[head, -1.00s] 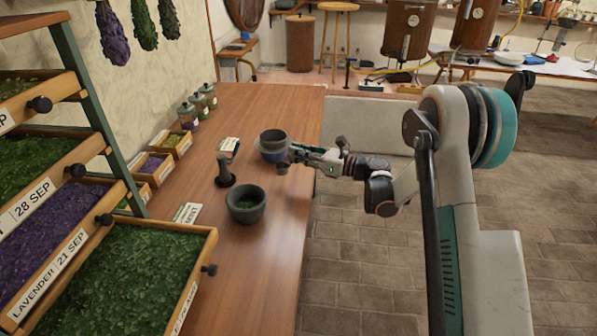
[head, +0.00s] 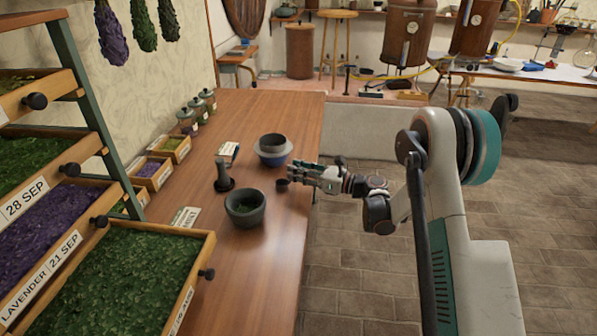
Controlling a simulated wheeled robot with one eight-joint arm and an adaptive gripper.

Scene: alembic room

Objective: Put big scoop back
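A small dark scoop (head: 282,185), which looks like the big scoop, shows at the tips of my gripper (head: 296,175). My gripper appears shut on it, though its handle is mostly hidden by the fingers. The gripper reaches in from the right over the table's right edge, and the scoop hangs just above or at the wood; I cannot tell which. A dark bowl with a blue lower part (head: 272,152) stands just behind and left of the gripper.
A dark pestle (head: 223,178) stands upright left of the gripper. Small label cards (head: 228,152) lie near it. A herb drying rack (head: 110,285) fills the left. Lidded jars (head: 190,118) and small herb boxes (head: 152,172) line the wall side. The far wooden tabletop (head: 265,108) is clear.

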